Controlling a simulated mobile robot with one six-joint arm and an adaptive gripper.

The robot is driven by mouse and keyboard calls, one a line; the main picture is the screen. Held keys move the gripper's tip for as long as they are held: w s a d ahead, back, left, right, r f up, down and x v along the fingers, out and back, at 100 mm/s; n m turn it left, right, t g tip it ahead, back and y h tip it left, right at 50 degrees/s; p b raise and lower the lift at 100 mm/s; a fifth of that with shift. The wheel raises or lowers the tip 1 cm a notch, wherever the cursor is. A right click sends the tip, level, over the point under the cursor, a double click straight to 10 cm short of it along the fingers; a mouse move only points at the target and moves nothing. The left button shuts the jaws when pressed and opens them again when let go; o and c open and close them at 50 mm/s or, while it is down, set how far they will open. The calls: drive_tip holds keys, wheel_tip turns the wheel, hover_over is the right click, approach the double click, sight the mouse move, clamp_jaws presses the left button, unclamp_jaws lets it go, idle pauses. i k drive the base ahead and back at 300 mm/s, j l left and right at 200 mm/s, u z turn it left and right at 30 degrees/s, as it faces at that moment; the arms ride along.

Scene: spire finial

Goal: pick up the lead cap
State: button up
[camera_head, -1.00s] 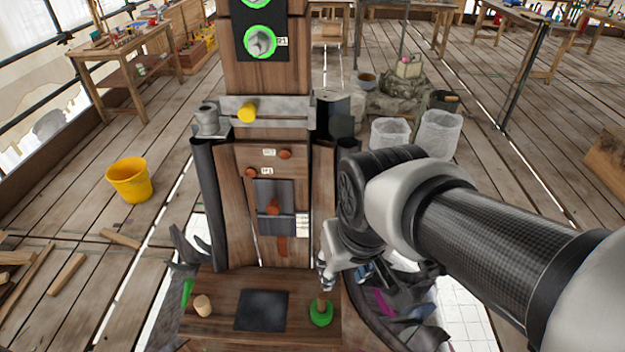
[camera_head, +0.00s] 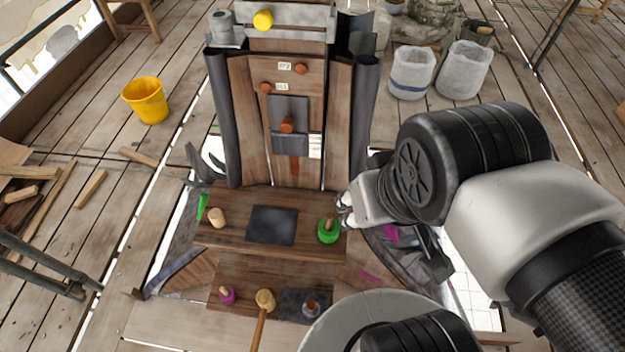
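A small grey flanged cylinder (camera_head: 222,27) stands on the ledge at the upper left of the wooden spire panel. It looks like the lead cap, but I cannot be sure. A flat dark grey square (camera_head: 272,225) lies on the wooden shelf. My gripper (camera_head: 345,210) is at the shelf's right end, far below and right of the grey cylinder. Its two pale fingertips appear apart with nothing between them. They are close to a green ring with a wooden peg (camera_head: 329,231); I cannot tell whether they touch it.
A wooden cylinder (camera_head: 217,217) stands on the shelf's left. A yellow knob (camera_head: 263,19) is beside the grey cylinder. A mallet (camera_head: 265,302), a magenta-based tool (camera_head: 227,295) and a dark plate (camera_head: 292,306) lie on the lower step. A yellow bucket (camera_head: 146,98) stands left.

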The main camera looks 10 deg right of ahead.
sight(311, 310)
drive_tip(key=k+l+u, duration=0.15)
drive_tip(key=l+u, duration=0.3)
drive_tip(key=k+l+u, duration=0.2)
drive_tip(key=u, duration=0.25)
drive_tip(key=k+l+u, duration=0.25)
drive_tip(key=u, duration=0.2)
